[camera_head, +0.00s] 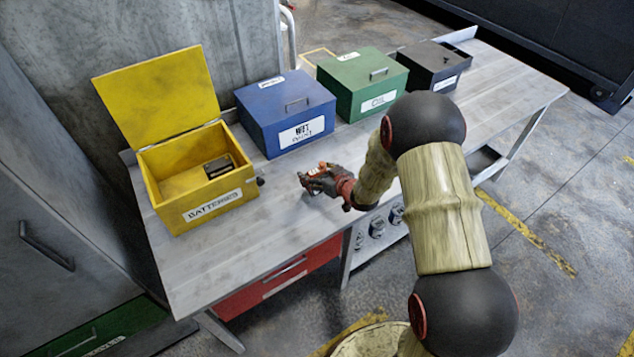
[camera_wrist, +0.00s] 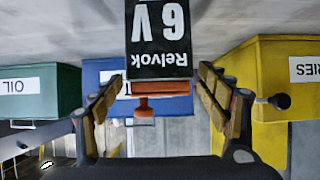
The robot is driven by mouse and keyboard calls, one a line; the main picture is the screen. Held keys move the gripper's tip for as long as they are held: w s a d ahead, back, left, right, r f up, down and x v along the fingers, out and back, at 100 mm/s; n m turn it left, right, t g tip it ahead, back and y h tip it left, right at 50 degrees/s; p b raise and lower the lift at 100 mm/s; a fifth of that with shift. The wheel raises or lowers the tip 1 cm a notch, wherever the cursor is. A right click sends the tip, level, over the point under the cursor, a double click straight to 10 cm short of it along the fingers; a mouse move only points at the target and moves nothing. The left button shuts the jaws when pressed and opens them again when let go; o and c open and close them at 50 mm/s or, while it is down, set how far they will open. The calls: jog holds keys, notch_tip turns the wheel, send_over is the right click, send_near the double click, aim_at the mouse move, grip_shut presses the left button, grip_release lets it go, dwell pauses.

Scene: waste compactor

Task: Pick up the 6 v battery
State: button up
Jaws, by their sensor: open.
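The 6 V battery (camera_wrist: 160,40) fills the top middle of the upside-down wrist view. It is a black block with white "Relvok 6V" lettering and an orange top (camera_wrist: 161,88). It stands on the grey workbench, its label facing me. My gripper (camera_wrist: 160,88) is open, with one finger on each side of the battery's orange top. No finger clearly touches it. In the head view my gripper (camera_head: 312,180) is low over the bench in front of the blue box, and the battery cannot be clearly made out there.
The open yellow batteries box (camera_head: 178,212) stands at the left with a dark block (camera_head: 219,167) inside. The workbench (camera_head: 235,258) front is clear.

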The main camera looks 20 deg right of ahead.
jog(key=shift+c, duration=0.8)
grip_shut()
jog(key=shift+w+r, duration=0.1)
jog(key=shift+r, duration=0.05)
dwell(0.4)
